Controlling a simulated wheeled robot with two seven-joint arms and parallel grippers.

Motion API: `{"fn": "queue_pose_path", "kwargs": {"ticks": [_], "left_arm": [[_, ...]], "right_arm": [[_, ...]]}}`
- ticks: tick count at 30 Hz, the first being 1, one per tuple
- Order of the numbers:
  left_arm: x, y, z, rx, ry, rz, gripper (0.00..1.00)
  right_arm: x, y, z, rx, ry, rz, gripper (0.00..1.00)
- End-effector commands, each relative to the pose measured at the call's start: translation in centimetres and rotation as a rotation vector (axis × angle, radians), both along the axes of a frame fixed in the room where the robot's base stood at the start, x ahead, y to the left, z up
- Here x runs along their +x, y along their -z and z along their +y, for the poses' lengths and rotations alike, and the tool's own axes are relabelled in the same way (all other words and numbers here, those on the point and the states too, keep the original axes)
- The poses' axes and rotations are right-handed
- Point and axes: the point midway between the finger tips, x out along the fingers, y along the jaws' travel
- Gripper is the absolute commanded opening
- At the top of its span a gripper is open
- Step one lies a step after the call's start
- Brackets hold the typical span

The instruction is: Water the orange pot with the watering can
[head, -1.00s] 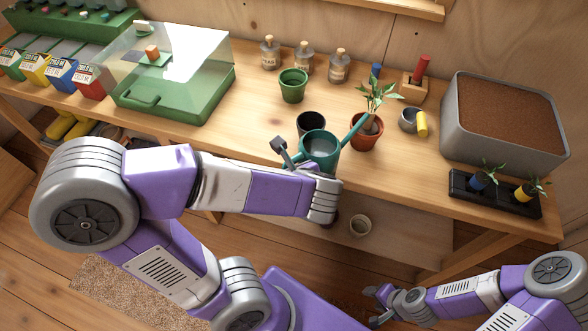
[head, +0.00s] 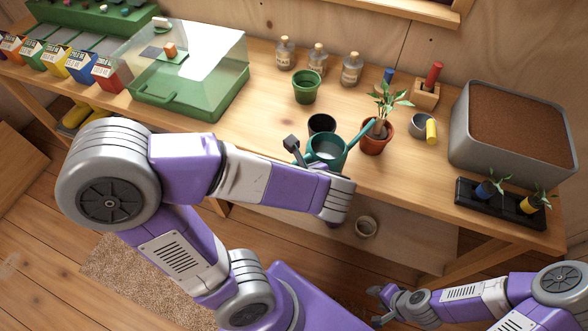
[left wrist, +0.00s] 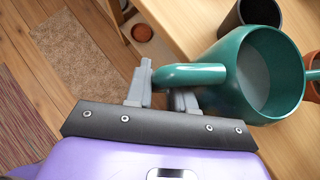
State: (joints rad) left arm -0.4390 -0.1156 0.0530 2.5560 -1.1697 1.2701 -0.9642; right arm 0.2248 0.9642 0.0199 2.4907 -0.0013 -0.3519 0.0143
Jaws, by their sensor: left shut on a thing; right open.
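The teal watering can (head: 327,158) is at the table's front edge, with greyish water visible inside. My left gripper (left wrist: 163,92) is shut on its handle (left wrist: 190,76); in the head view one grey finger shows at the can's left. The can looks close to upright, and its spout (head: 360,135) points right and up. The spout's tip overlaps the left rim of the orange pot (head: 375,143), which holds a leafy plant (head: 389,103). I see no water coming out. My right gripper (head: 378,306) is open and empty, low in front of the table.
A black pot (head: 321,124) stands just behind the can, and a green pot (head: 306,88) farther back. A grey cup with a yellow item (head: 431,131) is right of the orange pot. A soil bin (head: 512,125) and black seedling tray (head: 500,208) fill the right end.

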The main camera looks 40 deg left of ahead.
Motion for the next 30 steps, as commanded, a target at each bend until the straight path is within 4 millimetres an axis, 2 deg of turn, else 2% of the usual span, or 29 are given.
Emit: {"fn": "queue_pose_path", "kwargs": {"ticks": [1, 30], "left_arm": [[0.0, -0.6, 0.0, 0.003, -0.001, 0.005, 0.00], [-0.1, -4.3, 0.1, 0.060, 0.000, 0.171, 0.00]], "right_arm": [[0.0, -0.7, 0.0, 0.000, 0.000, 0.000, 0.50], [0.0, -7.0, 0.0, 0.000, 0.000, 0.000, 0.50]]}}
